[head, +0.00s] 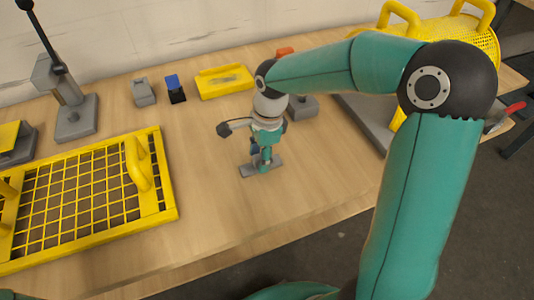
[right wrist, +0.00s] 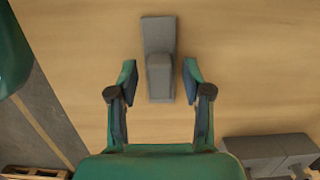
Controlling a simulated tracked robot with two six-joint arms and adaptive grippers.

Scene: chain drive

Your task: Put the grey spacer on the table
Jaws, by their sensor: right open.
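The grey spacer (head: 247,171) lies on the wooden table (head: 215,190) as a flat grey plate with a raised block on it, in the middle of the head view. The right wrist view shows the spacer (right wrist: 159,32) long side up the picture. My right gripper (head: 263,164) points down over it. The right wrist view shows its open fingers (right wrist: 159,70) on either side of the raised block, with gaps and nothing held. In the head view the gripper hides part of the spacer. My left gripper is not in view.
A yellow grid frame (head: 150,215) lies at the left, near a grey lever press (head: 75,118). Behind are a grey block (head: 143,93), a blue-and-black piece (head: 176,90) and a yellow tray (head: 225,92). A yellow mesh guard (head: 478,38) stands at the right.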

